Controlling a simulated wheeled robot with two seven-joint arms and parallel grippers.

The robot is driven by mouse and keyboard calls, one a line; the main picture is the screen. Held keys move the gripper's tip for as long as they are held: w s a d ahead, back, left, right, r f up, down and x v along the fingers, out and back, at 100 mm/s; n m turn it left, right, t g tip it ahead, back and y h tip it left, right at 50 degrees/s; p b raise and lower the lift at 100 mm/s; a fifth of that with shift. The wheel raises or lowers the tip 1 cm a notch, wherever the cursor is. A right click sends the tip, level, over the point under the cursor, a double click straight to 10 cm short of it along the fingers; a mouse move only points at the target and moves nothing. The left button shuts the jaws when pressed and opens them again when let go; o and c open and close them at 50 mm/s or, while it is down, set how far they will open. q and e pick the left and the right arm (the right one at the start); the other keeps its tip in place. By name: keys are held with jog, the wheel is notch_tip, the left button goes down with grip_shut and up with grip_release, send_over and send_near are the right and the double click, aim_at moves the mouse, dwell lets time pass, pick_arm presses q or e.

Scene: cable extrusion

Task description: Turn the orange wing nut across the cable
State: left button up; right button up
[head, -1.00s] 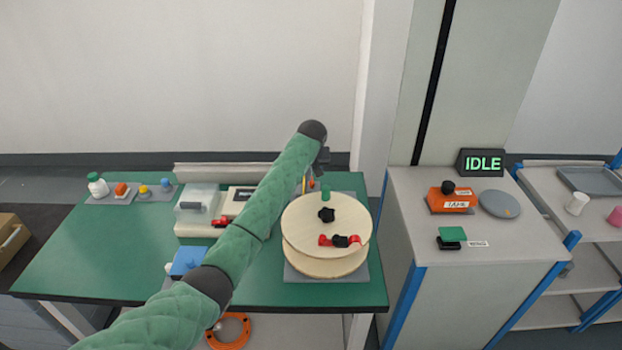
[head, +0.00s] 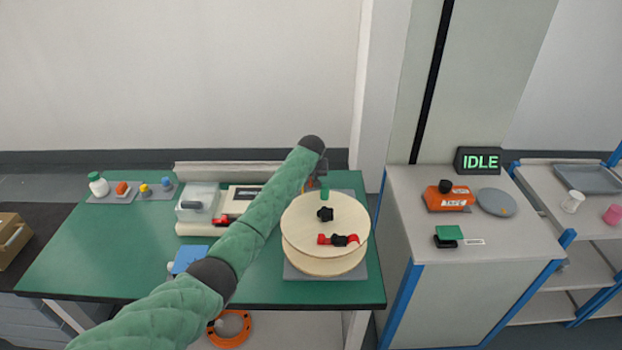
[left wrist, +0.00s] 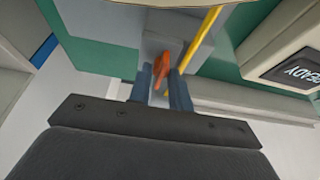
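The orange wing nut (left wrist: 162,66) shows in the left wrist view, slightly tilted, between the tips of my left gripper (left wrist: 160,82). The two fingers stand apart on either side of it, with a gap still showing between them; contact is not clear. The yellow cable (left wrist: 204,45) runs just right of the nut. In the head view my left gripper (head: 317,174) is behind the wooden spool (head: 310,225), and my arm hides much of this spot. My right gripper is not in view.
The spool carries a black knob (head: 325,214), a green peg and a red-and-black clamp. A machine with a clear cover (head: 198,201) stands left of my arm. A side cabinet holds an orange block (head: 447,198) and a sign reading IDLE (head: 479,161). The green table (head: 100,245) is clear at front left.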

pick_arm(q)
grip_shut()
